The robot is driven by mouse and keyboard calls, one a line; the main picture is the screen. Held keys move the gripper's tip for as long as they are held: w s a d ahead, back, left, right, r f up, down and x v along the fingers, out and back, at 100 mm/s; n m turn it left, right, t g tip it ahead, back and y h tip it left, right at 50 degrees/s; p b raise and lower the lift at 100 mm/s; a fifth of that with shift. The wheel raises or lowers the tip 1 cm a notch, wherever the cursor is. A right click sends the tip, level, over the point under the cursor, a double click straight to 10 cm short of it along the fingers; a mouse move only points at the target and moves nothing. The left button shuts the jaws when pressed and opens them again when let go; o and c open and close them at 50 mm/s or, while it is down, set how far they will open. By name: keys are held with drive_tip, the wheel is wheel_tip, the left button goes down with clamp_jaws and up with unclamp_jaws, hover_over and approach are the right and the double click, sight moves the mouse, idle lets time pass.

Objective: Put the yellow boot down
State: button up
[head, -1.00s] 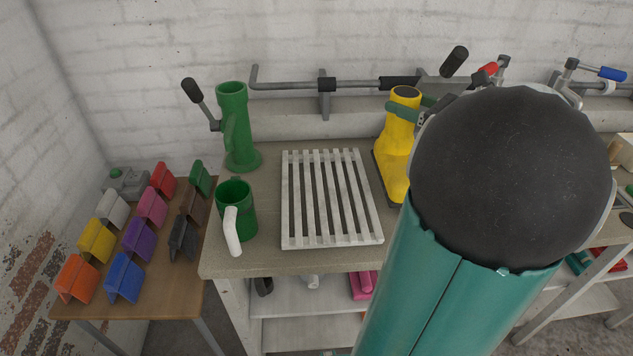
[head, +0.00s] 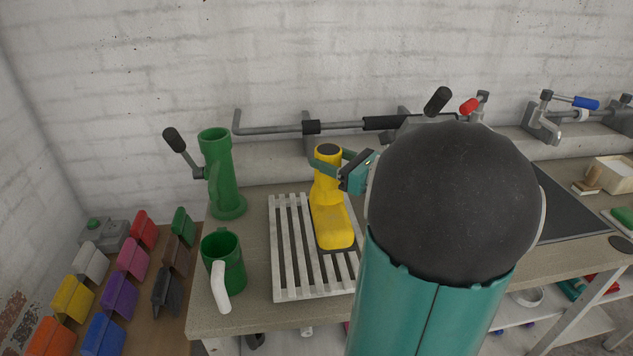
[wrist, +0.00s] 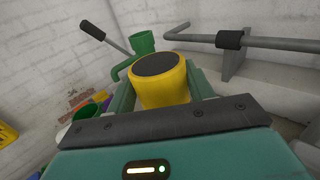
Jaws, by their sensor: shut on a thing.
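The yellow boot (head: 333,222) stands upright over the right part of the white slatted rack (head: 289,277), toe toward the front. Whether its sole touches the slats cannot be told. My gripper (head: 329,165) is shut on the boot's upper shaft, reaching in from the right. In the wrist view the boot's yellow shaft with its dark top (wrist: 160,80) sits between my fingers. My arm hides the area right of the rack.
A green pump-like stand with a black-handled lever (head: 220,175) and a green mug with a white handle (head: 224,265) stand left of the rack. Coloured folded pieces (head: 118,295) fill the lower left table. A grey pipe (head: 275,129) runs behind along the wall.

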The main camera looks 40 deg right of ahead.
sight(317, 181)
drive_tip(key=w+f, duration=0.1)
drive_tip(key=w+a+f, duration=0.1)
drive_tip(key=shift+w+a+f, duration=0.1)
drive_tip(key=shift+f, duration=0.25)
drive_tip(key=f, duration=0.3)
drive_tip(key=shift+w+a+f, duration=0.15)
drive_tip(key=shift+w+f, duration=0.05)
drive_tip(key=shift+w, duration=0.15)
drive_tip(key=shift+f, duration=0.2)
drive_tip(key=shift+s+f, duration=0.1)
drive_tip(key=o, duration=1.5)
